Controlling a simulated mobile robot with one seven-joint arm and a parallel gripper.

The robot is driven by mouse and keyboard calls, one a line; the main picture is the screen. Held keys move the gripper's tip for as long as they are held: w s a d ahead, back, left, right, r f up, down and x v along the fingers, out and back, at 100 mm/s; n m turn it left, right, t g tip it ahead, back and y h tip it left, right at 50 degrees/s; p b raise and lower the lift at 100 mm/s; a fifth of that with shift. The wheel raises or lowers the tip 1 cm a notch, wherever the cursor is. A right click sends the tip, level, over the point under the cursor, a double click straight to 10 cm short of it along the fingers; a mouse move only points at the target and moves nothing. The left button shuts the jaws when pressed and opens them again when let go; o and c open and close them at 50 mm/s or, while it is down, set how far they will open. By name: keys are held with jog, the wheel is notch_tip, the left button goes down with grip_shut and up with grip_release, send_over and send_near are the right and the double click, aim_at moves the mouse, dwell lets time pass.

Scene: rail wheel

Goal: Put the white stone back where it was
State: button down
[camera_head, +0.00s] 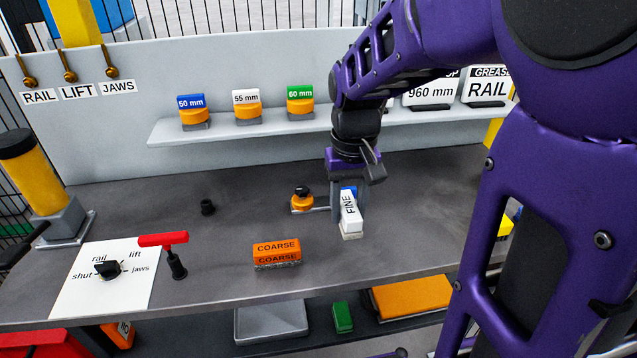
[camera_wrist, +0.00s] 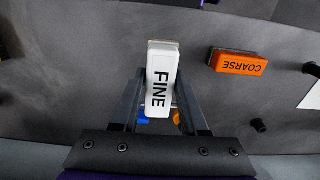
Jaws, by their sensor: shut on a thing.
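The white stone (camera_head: 351,212) is a white block marked FINE. My gripper (camera_head: 347,200) is shut on it, with one finger on each long side in the wrist view (camera_wrist: 158,100). The stone (camera_wrist: 161,72) points away from the gripper there, with a grey layer along its far end. In the head view it is over the grey bench, right of the orange stone marked COARSE (camera_head: 277,253). I cannot tell whether the white stone touches the bench. The orange stone also shows in the wrist view (camera_wrist: 239,62), lying apart from the gripper.
A small orange part with a black knob (camera_head: 303,197) stands just left of my gripper. A blue thing shows behind the stone. A red-handled lever (camera_head: 164,239) and a dial panel (camera_head: 75,295) are at left. A shelf (camera_head: 222,131) holds blocks marked 50, 55 and 60 mm.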

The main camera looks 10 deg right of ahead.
aim_at(349, 205)
notch_tip(349, 205, down, 7)
jog(key=shift+r+b, duration=0.1)
jog(key=shift+b, duration=0.4)
jog(key=shift+f, duration=0.2)
jog(key=shift+c, duration=2.2)
grip_release()
jog(key=shift+r, duration=0.15)
notch_tip(349, 205, up, 12)
jog(key=shift+r+p, duration=0.1)
jog(key=shift+p, duration=0.95)
